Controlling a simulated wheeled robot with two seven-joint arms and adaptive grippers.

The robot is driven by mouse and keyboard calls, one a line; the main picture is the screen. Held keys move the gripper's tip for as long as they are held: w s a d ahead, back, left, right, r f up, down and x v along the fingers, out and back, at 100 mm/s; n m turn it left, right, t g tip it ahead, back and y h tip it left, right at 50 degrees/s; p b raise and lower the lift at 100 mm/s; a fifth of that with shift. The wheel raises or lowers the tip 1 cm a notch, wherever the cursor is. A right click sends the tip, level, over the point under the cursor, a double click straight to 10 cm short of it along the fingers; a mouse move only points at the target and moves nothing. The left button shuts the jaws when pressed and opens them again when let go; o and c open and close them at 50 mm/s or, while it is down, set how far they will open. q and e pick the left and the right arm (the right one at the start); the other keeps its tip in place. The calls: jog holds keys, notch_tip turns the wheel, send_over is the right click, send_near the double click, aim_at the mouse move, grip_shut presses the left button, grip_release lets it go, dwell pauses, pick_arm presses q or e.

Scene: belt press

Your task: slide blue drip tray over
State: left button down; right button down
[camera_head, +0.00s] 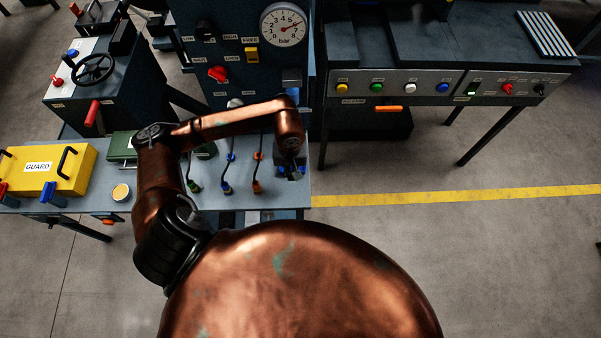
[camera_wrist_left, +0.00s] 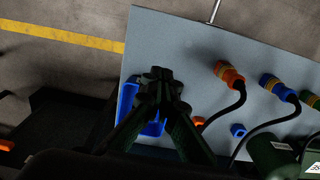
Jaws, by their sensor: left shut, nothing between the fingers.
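The blue drip tray (camera_wrist_left: 127,101) lies on the grey bench near its edge in the left wrist view. Its left wall and part of its floor show; my left gripper hides the rest. My left gripper (camera_wrist_left: 160,76) is shut and empty, with its fingertips over the tray. Whether the fingers touch the tray cannot be told. In the head view my left gripper (camera_head: 291,170) points down at the bench's right end and largely covers the tray there. My right gripper is not in view.
Cables with orange (camera_wrist_left: 229,75) and blue (camera_wrist_left: 273,86) connectors lie right of the tray. A yellow guard plate (camera_head: 45,171) lies on the bench's left part. A button console (camera_head: 440,88) stands at the right. Floor past the bench's right end is clear.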

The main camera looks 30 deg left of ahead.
pick_arm(q)
notch_tip(320, 180, down, 8)
jog(key=shift+s+d+f, duration=0.1)
jog(key=shift+s+f, duration=0.05)
jog(key=shift+f, duration=0.05)
jog(key=w, duration=0.1)
jog(key=w+a+f, duration=0.1)
jog(key=shift+w+a, duration=0.2)
jog(key=shift+w, duration=0.1)
jog(key=shift+w+a, duration=0.35)
jog(key=shift+w, duration=0.15)
